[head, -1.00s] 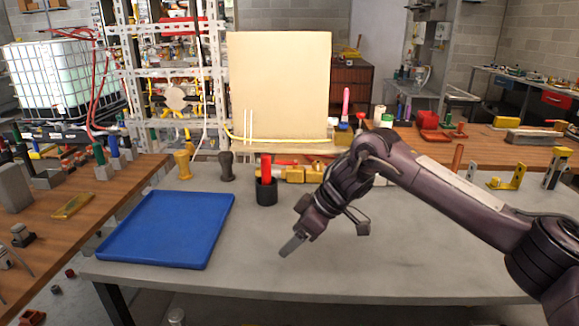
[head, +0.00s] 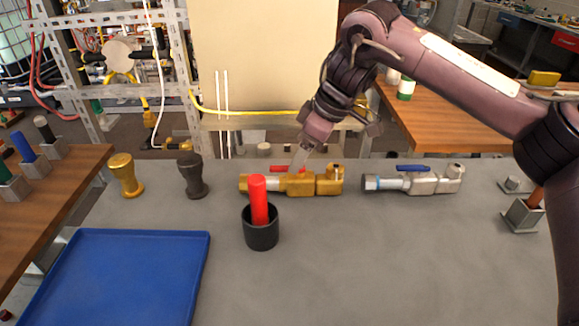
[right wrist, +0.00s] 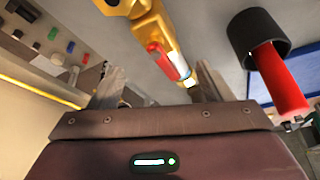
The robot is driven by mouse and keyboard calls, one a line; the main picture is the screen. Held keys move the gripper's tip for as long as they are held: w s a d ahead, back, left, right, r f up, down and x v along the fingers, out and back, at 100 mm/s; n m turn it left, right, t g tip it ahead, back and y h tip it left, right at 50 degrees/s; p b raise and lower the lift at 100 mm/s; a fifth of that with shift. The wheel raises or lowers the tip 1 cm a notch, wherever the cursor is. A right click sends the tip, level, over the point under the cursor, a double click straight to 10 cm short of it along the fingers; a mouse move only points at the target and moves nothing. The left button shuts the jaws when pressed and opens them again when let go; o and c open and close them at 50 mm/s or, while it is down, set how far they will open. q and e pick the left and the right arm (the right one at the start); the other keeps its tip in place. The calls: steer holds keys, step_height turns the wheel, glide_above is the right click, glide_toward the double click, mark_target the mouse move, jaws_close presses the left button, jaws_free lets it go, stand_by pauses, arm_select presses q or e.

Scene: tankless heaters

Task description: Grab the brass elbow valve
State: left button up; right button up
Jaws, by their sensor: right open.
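The brass elbow valve (head: 318,183) lies on the grey table behind the black cup, with a red lever on top. My right gripper (head: 301,157) is open and empty, above and at the back of the valve's middle. In the right wrist view the brass valve (right wrist: 148,35) with its red lever runs between and beyond the two open fingers (right wrist: 158,84). The fingers do not visibly close on it; whether one touches it I cannot tell. My left gripper is not in view.
A black cup (head: 261,236) with a red-handled item (head: 258,200) stands in front of the valve. A silver valve (head: 425,182) with a blue lever lies to the right. A blue tray (head: 120,275) is front left. Gold (head: 126,175) and dark (head: 192,175) stamp-shaped pieces stand left. Front right is clear.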

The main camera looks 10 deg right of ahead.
mark_target(292, 183)
steer(key=shift+x, duration=0.95)
steer(key=shift+a+f+b, duration=0.1)
steer(key=shift+f+b, duration=0.25)
steer(key=x, duration=0.5)
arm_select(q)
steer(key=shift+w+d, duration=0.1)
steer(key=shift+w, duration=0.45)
arm_select(e)
steer(key=shift+c, duration=0.4)
steer(key=shift+r, duration=0.15)
jaws_close()
